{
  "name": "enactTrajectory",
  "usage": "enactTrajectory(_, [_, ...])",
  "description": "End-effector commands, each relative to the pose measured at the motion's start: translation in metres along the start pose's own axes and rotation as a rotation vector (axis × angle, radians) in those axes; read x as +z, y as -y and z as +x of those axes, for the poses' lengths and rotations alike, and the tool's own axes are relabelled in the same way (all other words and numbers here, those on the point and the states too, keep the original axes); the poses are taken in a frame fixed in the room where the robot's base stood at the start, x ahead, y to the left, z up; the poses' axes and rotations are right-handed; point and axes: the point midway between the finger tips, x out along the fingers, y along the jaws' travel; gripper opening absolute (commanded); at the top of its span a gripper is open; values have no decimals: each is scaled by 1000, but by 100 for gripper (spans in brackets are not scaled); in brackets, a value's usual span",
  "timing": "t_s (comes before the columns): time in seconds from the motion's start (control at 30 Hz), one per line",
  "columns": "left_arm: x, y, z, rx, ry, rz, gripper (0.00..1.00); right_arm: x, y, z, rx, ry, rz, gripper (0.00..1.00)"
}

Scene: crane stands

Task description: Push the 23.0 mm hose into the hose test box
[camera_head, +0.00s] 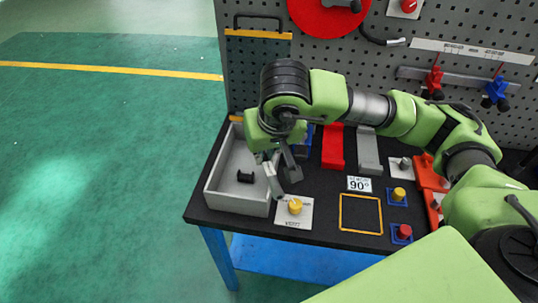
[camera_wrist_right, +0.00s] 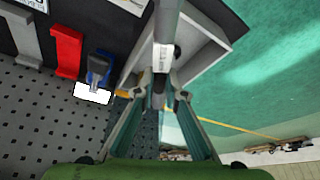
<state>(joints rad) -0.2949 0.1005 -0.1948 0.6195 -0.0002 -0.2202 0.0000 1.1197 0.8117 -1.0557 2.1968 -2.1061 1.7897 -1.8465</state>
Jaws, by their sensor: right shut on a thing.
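My right gripper (camera_head: 281,180) reaches in from the right and points down over the right wall of an open grey box (camera_head: 212,190). It is shut on a grey hose, seen between the fingers in the wrist view (camera_wrist_right: 164,28), with a small white label whose print is too small to read. In the wrist view the hose overlaps the grey box's near wall; I cannot tell whether they touch. A small black piece (camera_head: 245,177) lies inside the box. I cannot tell which thing is the hose test box. My left gripper is not in view.
A yellow knob on a white plate (camera_head: 295,207) is just right of the grey box. A blue holder (camera_wrist_right: 98,68), a red holder (camera_head: 332,148) and a grey holder (camera_head: 368,152) stand along the back. A pegboard (camera_head: 250,75) rises behind. Green floor lies left.

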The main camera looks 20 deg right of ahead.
Motion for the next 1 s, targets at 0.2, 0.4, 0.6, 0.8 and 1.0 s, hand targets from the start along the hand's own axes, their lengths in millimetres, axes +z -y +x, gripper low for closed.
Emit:
enactTrajectory(0.2, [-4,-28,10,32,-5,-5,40,-33,19,60,82,10,221,0])
enactTrajectory(0.4, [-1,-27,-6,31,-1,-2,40,-61,26,82,156,-3,375,0])
enactTrajectory(0.6, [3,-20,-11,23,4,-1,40,-71,26,93,190,-16,436,0])
enactTrajectory(0.8, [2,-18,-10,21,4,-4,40,-72,26,94,192,-18,443,0])
enactTrajectory(1.0, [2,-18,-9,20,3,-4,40,-72,26,94,191,-18,442,0])
